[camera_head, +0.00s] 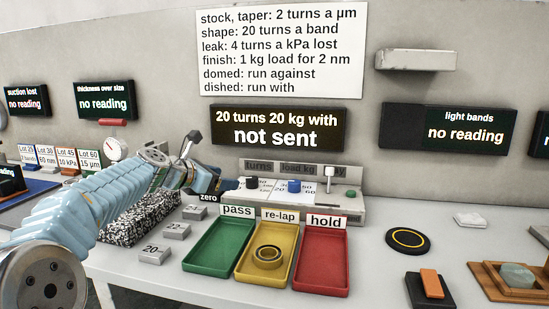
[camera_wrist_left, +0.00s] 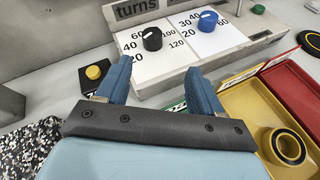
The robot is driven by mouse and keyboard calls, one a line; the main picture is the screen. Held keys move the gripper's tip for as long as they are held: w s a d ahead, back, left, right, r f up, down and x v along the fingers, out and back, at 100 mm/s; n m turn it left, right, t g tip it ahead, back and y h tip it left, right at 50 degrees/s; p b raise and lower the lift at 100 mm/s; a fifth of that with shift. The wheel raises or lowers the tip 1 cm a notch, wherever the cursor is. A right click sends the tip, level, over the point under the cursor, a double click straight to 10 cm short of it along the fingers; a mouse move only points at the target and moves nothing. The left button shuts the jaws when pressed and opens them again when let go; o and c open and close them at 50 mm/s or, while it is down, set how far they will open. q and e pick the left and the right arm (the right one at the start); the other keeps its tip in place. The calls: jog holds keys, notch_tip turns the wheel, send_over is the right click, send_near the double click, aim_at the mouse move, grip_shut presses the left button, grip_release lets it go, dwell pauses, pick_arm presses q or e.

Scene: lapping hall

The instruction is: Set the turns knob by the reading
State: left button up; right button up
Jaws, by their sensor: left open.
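The black turns knob (camera_wrist_left: 152,39) stands on a white dial marked 20 to 120 in the left wrist view; it also shows small in the head view (camera_head: 252,183). The blue load knob (camera_wrist_left: 208,21) is to its right. My left gripper (camera_wrist_left: 160,88) is open and empty, its fingers pointing at the turns knob but apart from it. In the head view the left gripper (camera_head: 226,184) is just left of the dial panel. The display (camera_head: 277,129) reads "20 turns 20 kg with" and "not sent". The rule card (camera_head: 281,50) gives turns per reading. My right gripper is out of view.
Green pass, yellow re-lap (camera_head: 246,270) and red hold trays stand in front of the panel. Lot cards (camera_head: 63,159) stand at left. Visible gauge displays (camera_head: 105,101) read "no reading". A yellow button (camera_wrist_left: 93,72) sits left of the dials.

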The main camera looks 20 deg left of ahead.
aim_at(250, 178)
pick_arm(q)
jog(key=w+f+n, duration=0.1)
jog(key=w, duration=0.3)
jog(key=w+f+n, duration=0.1)
jog(key=w+f, duration=0.1)
jog(key=w, duration=0.3)
jog(key=w+d+f, duration=0.1)
jog(key=w+f, duration=0.1)
jog(key=w, duration=0.3)
jog(key=shift+d+f+n+p, duration=0.1)
jog(key=shift+n+p, duration=0.25)
jog(key=shift+n, duration=0.05)
jog(key=c, duration=1)
jog(key=shift+m+g+h, duration=0.3)
jog(key=shift+m+h, duration=0.5)
jog(key=shift+m+g+h, duration=0.7)
jog(key=shift+m+h, duration=0.8)
jog(key=shift+h, duration=0.1)
jog(key=o, duration=1)
